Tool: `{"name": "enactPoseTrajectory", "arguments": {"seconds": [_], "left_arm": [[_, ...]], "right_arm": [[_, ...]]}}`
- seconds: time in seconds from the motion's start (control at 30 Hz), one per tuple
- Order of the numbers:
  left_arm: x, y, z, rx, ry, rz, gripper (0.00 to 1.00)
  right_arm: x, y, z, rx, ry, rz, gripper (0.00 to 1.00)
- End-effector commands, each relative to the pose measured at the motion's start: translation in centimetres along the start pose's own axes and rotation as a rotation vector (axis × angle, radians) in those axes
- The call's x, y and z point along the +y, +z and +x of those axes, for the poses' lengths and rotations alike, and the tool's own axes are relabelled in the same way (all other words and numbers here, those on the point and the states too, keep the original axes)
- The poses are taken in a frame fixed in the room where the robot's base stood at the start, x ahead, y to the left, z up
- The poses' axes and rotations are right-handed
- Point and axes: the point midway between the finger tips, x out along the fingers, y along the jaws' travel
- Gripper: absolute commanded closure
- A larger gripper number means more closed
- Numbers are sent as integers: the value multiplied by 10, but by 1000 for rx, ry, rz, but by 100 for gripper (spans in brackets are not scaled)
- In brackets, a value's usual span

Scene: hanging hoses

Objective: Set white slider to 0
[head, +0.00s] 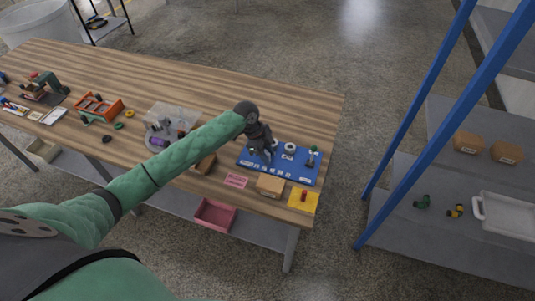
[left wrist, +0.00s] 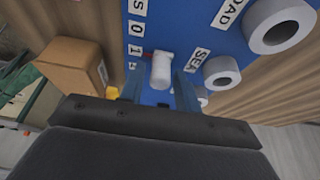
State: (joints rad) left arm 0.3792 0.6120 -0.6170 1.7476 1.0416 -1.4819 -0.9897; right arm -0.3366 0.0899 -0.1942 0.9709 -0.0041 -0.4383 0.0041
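The blue board (head: 293,172) lies at the right end of the wooden table, with labels and small fixtures on it. In the left wrist view the white slider (left wrist: 161,70) is a short white knob on the blue board (left wrist: 185,25). A white label strip (left wrist: 136,28) with 0 and 1 runs to its left; the knob is level with or just below the 1. My left gripper (head: 264,152) is over the board's left part. In the left wrist view its fingers (left wrist: 160,90) are apart, one on each side of the knob, with visible gaps. My right gripper is not in view.
White rings (left wrist: 280,25) stand right of the slider, near the right finger. A cardboard box (head: 270,185) and a yellow pad (head: 303,200) sit at the board's front. An orange crate (head: 98,107) is far left. A blue-framed shelf (head: 410,110) stands right.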

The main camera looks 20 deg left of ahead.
Motion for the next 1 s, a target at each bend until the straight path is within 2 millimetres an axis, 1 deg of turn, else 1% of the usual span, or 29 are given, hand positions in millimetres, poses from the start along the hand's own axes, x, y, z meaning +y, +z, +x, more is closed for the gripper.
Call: {"name": "enactPoseTrajectory", "arguments": {"seconds": [0.03,0.13,0.17,0.37,0.47,0.6,0.7,0.93,0.97,1.0], "left_arm": [[0,0,0,0,0,0,78],[0,0,0,0,0,0,97],[0,0,0,0,0,0,100],[0,2,-1,0,0,0,100],[0,9,-4,-1,0,-1,100],[-1,25,-10,-2,-1,-1,100],[0,32,-14,0,0,-1,100],[-1,32,-14,-1,-1,-1,100],[-1,32,-14,-1,-1,-1,78],[-1,32,-14,-1,-1,-1,70]], "right_arm": [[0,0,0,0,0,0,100],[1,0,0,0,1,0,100],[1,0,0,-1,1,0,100],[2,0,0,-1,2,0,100],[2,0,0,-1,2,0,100],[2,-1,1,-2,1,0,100],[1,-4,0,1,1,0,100],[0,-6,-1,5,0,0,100],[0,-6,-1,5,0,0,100],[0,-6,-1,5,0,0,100]]}}
